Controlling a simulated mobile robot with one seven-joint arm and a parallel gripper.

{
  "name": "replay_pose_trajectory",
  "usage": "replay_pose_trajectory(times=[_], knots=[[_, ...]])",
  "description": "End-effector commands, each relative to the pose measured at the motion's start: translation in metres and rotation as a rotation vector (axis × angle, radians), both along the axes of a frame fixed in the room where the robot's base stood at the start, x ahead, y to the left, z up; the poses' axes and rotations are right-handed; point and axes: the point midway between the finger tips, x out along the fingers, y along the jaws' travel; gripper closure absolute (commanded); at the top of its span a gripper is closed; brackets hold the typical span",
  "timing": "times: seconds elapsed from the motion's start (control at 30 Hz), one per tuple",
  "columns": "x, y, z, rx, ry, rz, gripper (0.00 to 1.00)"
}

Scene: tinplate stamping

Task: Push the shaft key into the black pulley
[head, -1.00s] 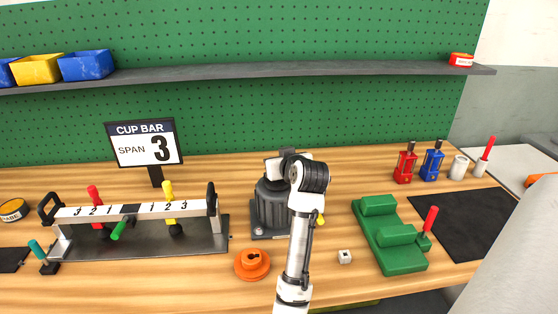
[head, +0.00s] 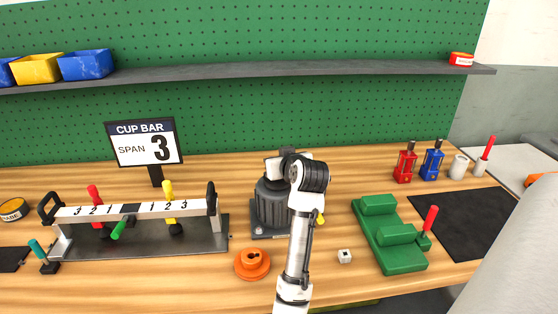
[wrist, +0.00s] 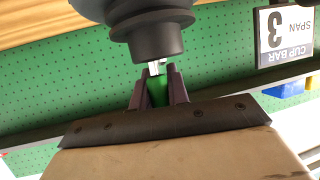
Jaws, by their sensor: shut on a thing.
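In the wrist view the black pulley (wrist: 148,38) is a dark stepped round body at the top centre. My gripper (wrist: 159,84) is just below it in the picture, with its two dark fingers shut on the green part of the shaft key (wrist: 158,92). The key's bright metal tip (wrist: 157,67) points at the pulley's lower rim; its end meets the rim in the picture, and I cannot tell how much of it is inside. In the head view my arm covers part of the dark ribbed body (head: 266,208), and my fingers and the key are hidden.
An orange disc (head: 252,265) and a small white block (head: 345,256) lie in front of the dark body. A green fixture with a red handle (head: 390,235) stands right. The numbered cup bar (head: 135,210) stands left, its sign (head: 145,145) behind. A shelf (head: 240,72) runs above.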

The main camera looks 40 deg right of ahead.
Motion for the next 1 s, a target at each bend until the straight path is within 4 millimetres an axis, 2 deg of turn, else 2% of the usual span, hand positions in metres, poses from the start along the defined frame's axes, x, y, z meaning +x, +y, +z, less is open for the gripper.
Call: replay_pose_trajectory(times=[0.2, 0.23, 0.4, 0.43, 0.77, 0.87, 1.0], knots=[[0.0, 0.0, 0.001, -0.002, -0.003, 0.0, 1.0], [0.0, 0.0, 0.001, -0.002, -0.003, 0.0, 0.82], [0.0, 0.0, 0.001, -0.002, -0.003, 0.0, 0.6], [0.0, 0.0, 0.001, -0.002, -0.003, 0.0, 0.58], [-0.003, 0.001, 0.002, -0.003, -0.003, -0.001, 0.58], [-0.014, 0.004, 0.006, -0.002, -0.004, -0.002, 0.58], [-0.038, 0.013, 0.016, -0.006, -0.007, -0.002, 0.58]])
